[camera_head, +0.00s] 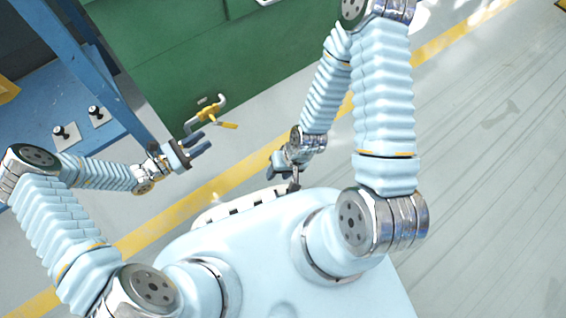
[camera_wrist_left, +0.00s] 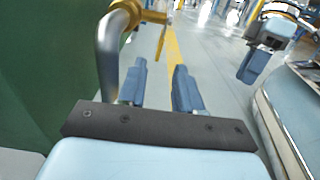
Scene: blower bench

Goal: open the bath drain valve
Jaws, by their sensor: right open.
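The drain valve (camera_head: 208,114) is a brass-yellow fitting on a bent silver pipe (camera_head: 221,101) at the green bath's wall. Its yellow lever (camera_head: 230,125) points right in the head view. My left gripper (camera_head: 206,142) is open and empty, just below and left of the lever. In the left wrist view the lever (camera_wrist_left: 162,40) hangs beyond the open fingers (camera_wrist_left: 160,70), apart from them, and the silver pipe (camera_wrist_left: 108,60) runs close beside the left finger. My right gripper (camera_head: 282,171) is open near my base, away from the valve.
The green bath wall (camera_head: 160,60) stands behind the valve. A blue frame (camera_head: 90,75) and a blue panel with black knobs (camera_head: 60,131) are at the left. A yellow line (camera_head: 235,178) crosses the grey floor, which is clear at the right.

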